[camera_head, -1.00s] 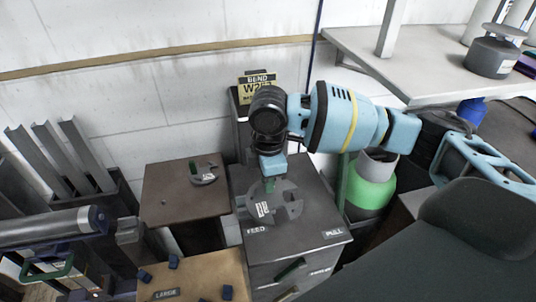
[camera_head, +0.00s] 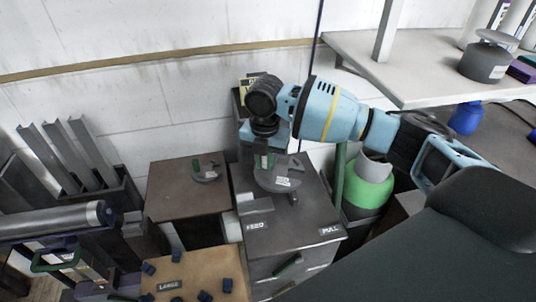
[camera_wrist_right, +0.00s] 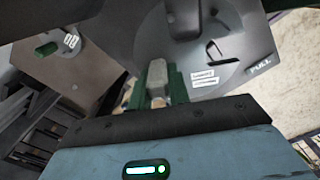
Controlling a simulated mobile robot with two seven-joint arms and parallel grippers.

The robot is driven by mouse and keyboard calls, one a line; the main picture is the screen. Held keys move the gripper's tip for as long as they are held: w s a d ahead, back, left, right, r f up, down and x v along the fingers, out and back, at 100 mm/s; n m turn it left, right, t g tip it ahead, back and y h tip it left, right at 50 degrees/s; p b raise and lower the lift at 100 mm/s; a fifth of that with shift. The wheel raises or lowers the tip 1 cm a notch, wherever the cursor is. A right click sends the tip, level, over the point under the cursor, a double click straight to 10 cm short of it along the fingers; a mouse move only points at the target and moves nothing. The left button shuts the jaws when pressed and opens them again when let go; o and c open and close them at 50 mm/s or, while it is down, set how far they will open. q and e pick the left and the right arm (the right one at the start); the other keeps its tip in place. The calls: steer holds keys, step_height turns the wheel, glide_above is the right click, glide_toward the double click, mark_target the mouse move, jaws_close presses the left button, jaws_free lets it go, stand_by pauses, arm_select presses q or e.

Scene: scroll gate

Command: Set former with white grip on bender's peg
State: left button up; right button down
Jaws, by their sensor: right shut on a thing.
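My right gripper (camera_head: 264,160) points down over the bender (camera_head: 310,215), the dark cabinet with FEED and PULL labels. It is shut on the pale grip (camera_wrist_right: 157,80) of a grey disc-shaped former (camera_head: 282,182). In the right wrist view the green finger pads flank the grip, and the former (camera_wrist_right: 225,50) shows a white label and a slot. The former is over the back part of the bender top; I cannot tell whether it touches. The peg is hidden. Another former, with a green grip (camera_head: 196,167), lies on the brown stand to the left. My left gripper is not in view.
The brown stand (camera_head: 170,190) is left of the bender. A grey block (camera_head: 255,204) stands at the bender's front left. A green cylinder (camera_head: 368,190) stands close on the right. A grey shelf (camera_head: 420,75) is at upper right, and a board labelled LARGE (camera_head: 190,272) is in front.

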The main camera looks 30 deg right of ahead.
steer(key=shift+w+d+r+n, duration=0.15)
steer(key=shift+w+n, duration=0.1)
steer(key=shift+n, duration=0.35)
steer(key=shift+w+d+r+n, duration=0.1)
steer(key=shift+w+n, duration=0.1)
steer(key=shift+n, duration=0.4)
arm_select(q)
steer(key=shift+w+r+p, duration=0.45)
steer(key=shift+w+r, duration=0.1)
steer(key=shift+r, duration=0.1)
arm_select(e)
steer(key=n, duration=0.3)
steer(key=shift+w+d+f+n, duration=0.15)
steer(key=shift+w+d+n, duration=0.15)
steer(key=shift+w+d, duration=0.1)
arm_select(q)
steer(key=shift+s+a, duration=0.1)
arm_select(e)
steer(key=shift+f, duration=0.2)
